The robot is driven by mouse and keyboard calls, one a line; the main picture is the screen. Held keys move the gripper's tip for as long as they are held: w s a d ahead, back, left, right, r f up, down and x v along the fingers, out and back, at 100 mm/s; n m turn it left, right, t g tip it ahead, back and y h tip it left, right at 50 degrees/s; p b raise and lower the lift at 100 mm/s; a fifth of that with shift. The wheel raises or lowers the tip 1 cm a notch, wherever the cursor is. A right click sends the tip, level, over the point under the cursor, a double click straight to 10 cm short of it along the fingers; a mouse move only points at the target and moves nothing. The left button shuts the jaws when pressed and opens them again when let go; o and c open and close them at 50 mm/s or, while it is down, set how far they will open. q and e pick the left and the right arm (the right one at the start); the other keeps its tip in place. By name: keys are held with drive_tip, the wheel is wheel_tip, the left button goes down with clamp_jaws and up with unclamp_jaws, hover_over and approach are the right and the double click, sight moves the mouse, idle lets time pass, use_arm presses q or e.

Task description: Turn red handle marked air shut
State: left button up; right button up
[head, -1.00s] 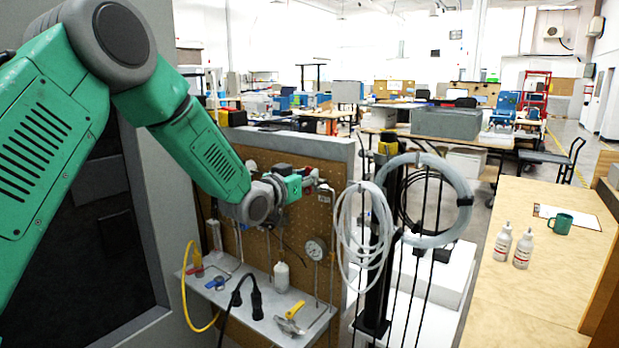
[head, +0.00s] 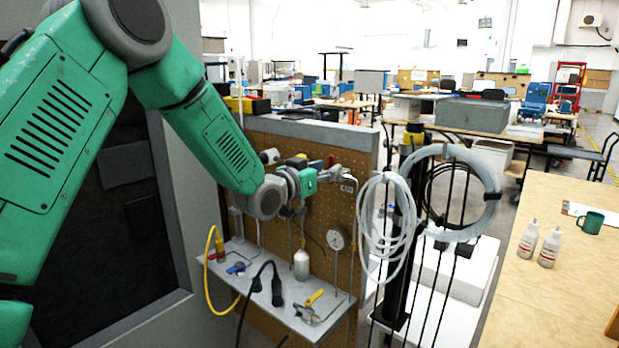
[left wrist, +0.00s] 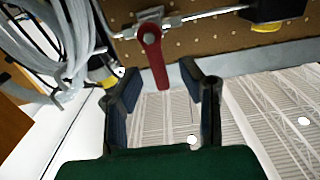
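The red handle (left wrist: 153,58) shows in the left wrist view, on a metal fitting of a pipe along the pegboard. It reaches from its pivot towards the gap between my left gripper's fingers (left wrist: 160,84). The fingers are open, one on each side of the handle's free end, with no contact visible. In the head view, my left gripper (head: 308,181) is at the upper pegboard, beside the pipe fittings. A small red bit of the handle (head: 332,160) shows just behind it; most is hidden. The air marking cannot be read. My right gripper is not in view.
Below is a grey shelf (head: 316,326) with a white bottle (head: 301,264), a black cable (head: 277,288) and a yellow-handled tool (head: 314,298). A gauge (head: 338,238) hangs on the pegboard (head: 270,235). Coiled clear tubing (head: 385,225) hangs close on the right.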

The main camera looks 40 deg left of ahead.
use_arm(q)
drive_tip(key=s+a, duration=0.1)
drive_tip(key=s, duration=0.8)
drive_tip(key=shift+s, duration=0.2)
drive_tip(key=shift+f, duration=0.1)
